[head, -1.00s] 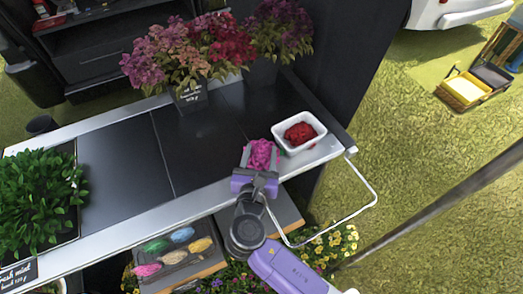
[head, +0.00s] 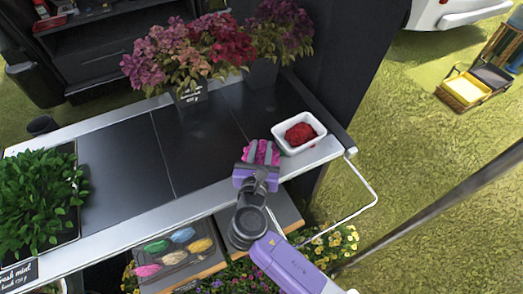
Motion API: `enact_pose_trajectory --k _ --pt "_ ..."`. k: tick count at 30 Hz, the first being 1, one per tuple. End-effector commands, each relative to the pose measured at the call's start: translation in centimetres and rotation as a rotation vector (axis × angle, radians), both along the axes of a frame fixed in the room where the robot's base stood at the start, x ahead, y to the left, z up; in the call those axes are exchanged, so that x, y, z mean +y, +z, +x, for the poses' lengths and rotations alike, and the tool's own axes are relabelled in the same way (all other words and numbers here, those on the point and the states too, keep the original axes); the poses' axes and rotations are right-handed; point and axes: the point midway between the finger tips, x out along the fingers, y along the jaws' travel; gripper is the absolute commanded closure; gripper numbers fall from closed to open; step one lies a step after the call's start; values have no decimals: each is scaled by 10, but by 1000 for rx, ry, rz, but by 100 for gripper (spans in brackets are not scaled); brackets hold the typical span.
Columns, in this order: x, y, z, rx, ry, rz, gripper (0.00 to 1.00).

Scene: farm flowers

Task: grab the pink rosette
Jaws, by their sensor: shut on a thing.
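The pink rosette (head: 262,149) is at the front right of the dark counter, just left of a white bowl. My gripper (head: 262,152) is shut on it, with the fingers on its two sides and pink showing between and around them. The purple gripper body and my arm come up from below, over the counter's front edge. Whether the rosette touches the counter is hard to tell, as the gripper hides its lower side.
The white bowl (head: 313,143) holds a red rosette (head: 300,134) close to my gripper's right. Potted flowers (head: 189,98) stand at the back. A mint tray (head: 77,232) is at the left. The counter's middle (head: 125,160) is clear. A metal rail (head: 371,190) sticks out at the right.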

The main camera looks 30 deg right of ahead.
Motion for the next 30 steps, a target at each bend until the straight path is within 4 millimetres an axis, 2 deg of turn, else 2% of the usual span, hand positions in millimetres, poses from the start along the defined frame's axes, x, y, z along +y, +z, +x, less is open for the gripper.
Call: enact_pose_trajectory --k 5,11,24,30 --pt "0 6 0 1 0 1 100" --pt "0 33 0 -2 0 1 100" --pt "0 138 0 -4 -1 3 100" --pt "0 174 0 -2 -1 2 100"
